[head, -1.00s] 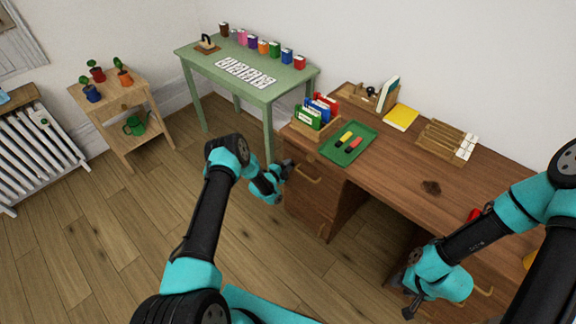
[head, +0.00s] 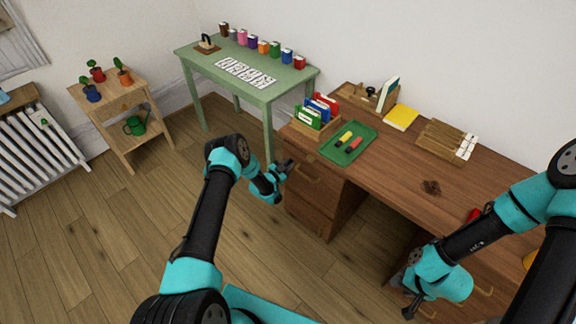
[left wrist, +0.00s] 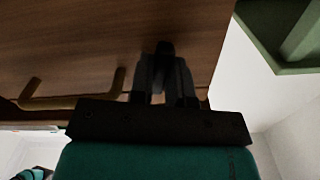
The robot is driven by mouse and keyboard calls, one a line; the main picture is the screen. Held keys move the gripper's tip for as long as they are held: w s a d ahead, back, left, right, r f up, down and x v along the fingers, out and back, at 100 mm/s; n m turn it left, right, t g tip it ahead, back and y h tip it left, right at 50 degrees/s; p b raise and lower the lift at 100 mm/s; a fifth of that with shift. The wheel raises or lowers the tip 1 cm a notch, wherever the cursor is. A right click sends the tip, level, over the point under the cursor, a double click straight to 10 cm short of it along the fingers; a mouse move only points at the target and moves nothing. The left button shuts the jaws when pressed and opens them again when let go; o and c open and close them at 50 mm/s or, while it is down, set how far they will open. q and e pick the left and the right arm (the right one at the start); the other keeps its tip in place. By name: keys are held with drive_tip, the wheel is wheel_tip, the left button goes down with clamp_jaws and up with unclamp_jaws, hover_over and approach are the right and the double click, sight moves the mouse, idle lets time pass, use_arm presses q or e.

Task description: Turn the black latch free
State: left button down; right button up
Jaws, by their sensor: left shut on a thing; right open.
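My left gripper (head: 285,168) is at the left front of the brown desk (head: 385,185), beside the upper drawer. In the left wrist view, my left gripper (left wrist: 165,85) is shut on the small black latch (left wrist: 164,48), which stands out dark against the brown wood between the fingertips. The latch's exact angle is hard to tell in the shadow. In the head view the gripper hides the latch. My right gripper (head: 408,304) is open and empty, low in front of the desk's right part.
A brass drawer handle (left wrist: 70,102) is close to the left gripper. The desk top holds a green tray (head: 331,153), a yellow book (head: 401,117) and a wooden rack (head: 435,139). A green table (head: 225,88) stands behind to the left. The floor (head: 130,240) is clear.

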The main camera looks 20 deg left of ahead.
use_arm(q)
drive_tip(key=shift+n, duration=1.7)
drive_tip(key=c, duration=1.1)
unclamp_jaws()
drive_tip(key=shift+s, duration=0.1)
drive_tip(key=v, duration=1.7)
drive_tip(key=shift+s, duration=0.1)
